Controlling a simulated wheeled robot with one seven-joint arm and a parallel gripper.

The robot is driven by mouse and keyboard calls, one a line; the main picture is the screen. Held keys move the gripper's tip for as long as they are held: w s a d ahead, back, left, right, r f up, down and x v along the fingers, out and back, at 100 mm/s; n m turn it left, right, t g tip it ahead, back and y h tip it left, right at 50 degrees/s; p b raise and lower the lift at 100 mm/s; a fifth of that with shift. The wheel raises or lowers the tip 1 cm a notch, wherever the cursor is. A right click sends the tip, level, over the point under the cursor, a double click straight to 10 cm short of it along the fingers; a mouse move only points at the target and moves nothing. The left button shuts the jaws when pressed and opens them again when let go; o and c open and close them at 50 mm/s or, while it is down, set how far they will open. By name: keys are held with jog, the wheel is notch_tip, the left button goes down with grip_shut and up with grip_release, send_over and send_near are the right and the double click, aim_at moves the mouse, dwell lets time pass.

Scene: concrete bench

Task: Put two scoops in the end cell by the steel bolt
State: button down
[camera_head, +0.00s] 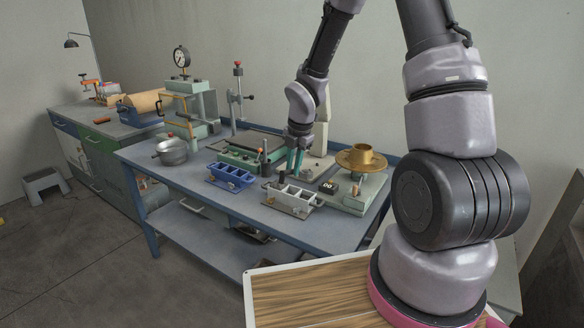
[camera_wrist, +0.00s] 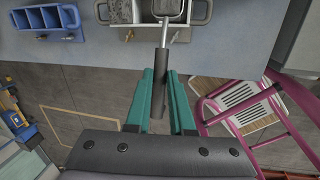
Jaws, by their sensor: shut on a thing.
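My gripper (camera_head: 295,160), with teal fingers, is above the bench near the grey mould. In the wrist view my gripper (camera_wrist: 161,75) is shut on the dark handle of a scoop (camera_wrist: 163,62). The scoop's steel shank runs up to a pan at the top edge, over or beside the grey mould. The pan seems to hold grey material, but it is cut off. The grey mould (camera_head: 291,198) has several cells in a row; in the wrist view (camera_wrist: 140,31) one cell looks grey and textured inside.
A blue celled mould (camera_head: 231,178) stands left of the grey one. A steel pot (camera_head: 172,152) is further left. Presses and a dial gauge (camera_head: 181,58) stand behind.

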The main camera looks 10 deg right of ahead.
jog(key=shift+w+d+r+g+y, duration=0.2)
jog(key=shift+w+d+g+y, duration=0.3)
jog(key=shift+g+y, duration=0.2)
jog(key=shift+w+d+r+m+g+y, duration=0.15)
jog(key=shift+w+d+r+g+y, duration=0.1)
jog(key=shift+w+d+g+y, duration=0.5)
jog(key=shift+w+d+r+m+g+y, duration=0.1)
jog(key=shift+w+d+r+g+y, duration=0.1)
jog(key=shift+w+d+g+y, duration=0.55)
jog(key=shift+w+d+r+m+g+y, duration=0.15)
jog(key=shift+w+d+r+g+y, duration=0.1)
jog(key=shift+w+d+g+y, duration=0.4)
jog(key=shift+s+a+f, duration=0.15)
jog(key=shift+s+a, duration=0.05)
